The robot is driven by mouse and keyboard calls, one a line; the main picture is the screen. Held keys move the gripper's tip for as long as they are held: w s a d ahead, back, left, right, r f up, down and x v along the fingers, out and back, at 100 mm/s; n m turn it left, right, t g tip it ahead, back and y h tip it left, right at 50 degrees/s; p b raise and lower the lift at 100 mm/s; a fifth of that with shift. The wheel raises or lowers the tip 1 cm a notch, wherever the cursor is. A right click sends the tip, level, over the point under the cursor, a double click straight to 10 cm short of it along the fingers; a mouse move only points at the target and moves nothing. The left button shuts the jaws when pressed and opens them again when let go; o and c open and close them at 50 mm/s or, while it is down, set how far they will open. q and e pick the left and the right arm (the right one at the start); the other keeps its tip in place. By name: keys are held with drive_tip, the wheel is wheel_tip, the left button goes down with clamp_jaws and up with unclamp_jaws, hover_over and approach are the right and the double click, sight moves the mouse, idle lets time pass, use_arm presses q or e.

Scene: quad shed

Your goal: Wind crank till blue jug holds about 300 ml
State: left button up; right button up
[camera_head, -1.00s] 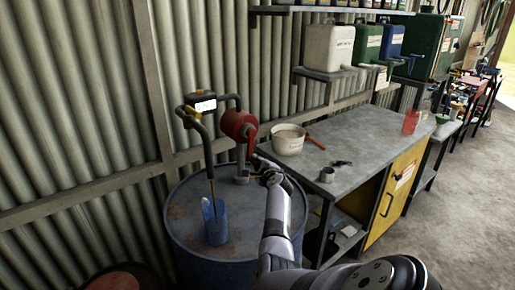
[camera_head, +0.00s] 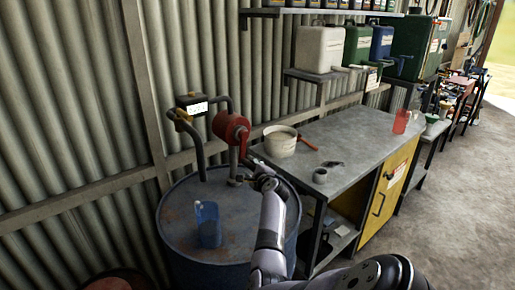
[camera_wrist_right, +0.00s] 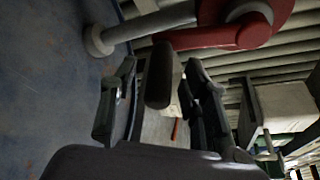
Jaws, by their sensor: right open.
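The blue jug (camera_head: 208,228) stands upright on the drum top under the end of the curved spout (camera_head: 200,160). Its liquid level is not readable. The red rotary pump (camera_head: 229,127) stands on the drum with its red crank (camera_head: 242,150) hanging down; the pump also shows in the wrist view (camera_wrist_right: 275,12). My right gripper (camera_head: 256,170) is at the crank's lower end. In the wrist view my right gripper (camera_wrist_right: 160,95) is open, with the dark crank grip (camera_wrist_right: 158,75) between its fingers and gaps on both sides. My left gripper is not in view.
The meter (camera_head: 192,104) has a small display too blurred to read. The blue drum (camera_head: 180,240) stands against the corrugated wall. A workbench (camera_head: 345,140) to the right holds a white bucket (camera_head: 280,140) and a red jug (camera_head: 402,120). Canisters stand on a shelf above.

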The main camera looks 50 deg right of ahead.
drive_tip(key=v, duration=0.9)
drive_tip(key=shift+s+a, duration=0.15)
drive_tip(key=shift+s, duration=0.05)
